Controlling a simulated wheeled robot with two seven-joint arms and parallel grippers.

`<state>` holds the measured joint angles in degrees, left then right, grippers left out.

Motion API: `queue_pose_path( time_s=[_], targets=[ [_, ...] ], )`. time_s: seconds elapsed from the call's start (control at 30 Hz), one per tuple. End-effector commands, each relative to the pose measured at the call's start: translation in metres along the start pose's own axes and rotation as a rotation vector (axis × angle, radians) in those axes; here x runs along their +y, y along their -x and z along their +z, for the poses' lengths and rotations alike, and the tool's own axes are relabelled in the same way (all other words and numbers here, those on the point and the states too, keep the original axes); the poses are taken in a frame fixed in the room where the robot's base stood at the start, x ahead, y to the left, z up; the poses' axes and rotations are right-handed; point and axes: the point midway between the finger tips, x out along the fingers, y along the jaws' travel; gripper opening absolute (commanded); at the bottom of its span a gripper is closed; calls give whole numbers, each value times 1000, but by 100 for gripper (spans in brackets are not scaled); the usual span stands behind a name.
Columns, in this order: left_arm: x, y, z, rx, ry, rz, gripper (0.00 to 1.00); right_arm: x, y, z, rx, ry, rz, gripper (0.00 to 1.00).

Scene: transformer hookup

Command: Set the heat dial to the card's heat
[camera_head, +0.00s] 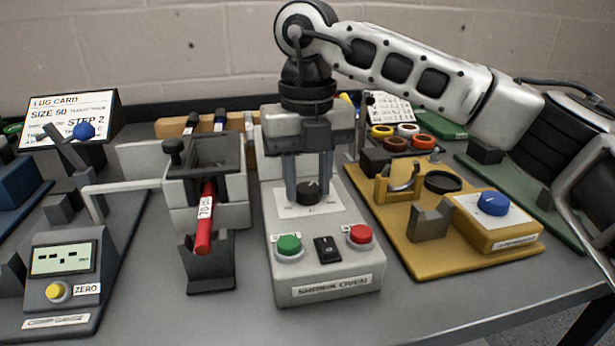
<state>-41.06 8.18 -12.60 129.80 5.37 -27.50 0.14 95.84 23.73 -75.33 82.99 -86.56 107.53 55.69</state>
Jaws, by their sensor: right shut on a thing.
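The black heat dial (308,193) sits on a white plate on top of the grey shrink oven (325,290). My right gripper (308,186) points straight down over it, with its fingers on both sides of the dial, shut on it. The dial's pointer and scale marks are too small to read. The lug card (70,115) stands at the back left and shows SIZE 50 and STEP 2; its smaller lines are not legible. My left gripper is not in view.
The oven front has a green button (288,246), a black switch (327,249) and a red button (360,236). A red tool marked 70 (205,225) stands in a holder to the left. A yellow fixture (490,255) with a blue knob (492,204) is at right. A crimp gauge (62,270) is at left.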

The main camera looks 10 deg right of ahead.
Motion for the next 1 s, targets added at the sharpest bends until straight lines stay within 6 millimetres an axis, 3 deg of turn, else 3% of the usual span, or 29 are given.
queue_pose_path(
  time_s=[0.33, 0.37, 0.4, 0.43, 0.77, 0.87, 1.0],
  targets=[
    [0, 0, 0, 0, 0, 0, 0, 0, 2, 1, -6, -3, 2, 11],
    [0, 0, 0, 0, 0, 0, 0, 0, 2, 1, -6, -3, 2, 42],
    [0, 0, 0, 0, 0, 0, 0, 0, 2, 1, -6, -3, 2, 53],
    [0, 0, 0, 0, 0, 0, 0, 0, 2, 1, -5, -2, 1, 56],
    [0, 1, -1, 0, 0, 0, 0, 0, 4, 0, -3, -1, 1, 56],
    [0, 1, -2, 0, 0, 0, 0, 0, 15, 0, -3, 0, 0, 56],
    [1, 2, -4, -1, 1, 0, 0, 0, 44, 1, -7, -1, 1, 56]
  ],
)
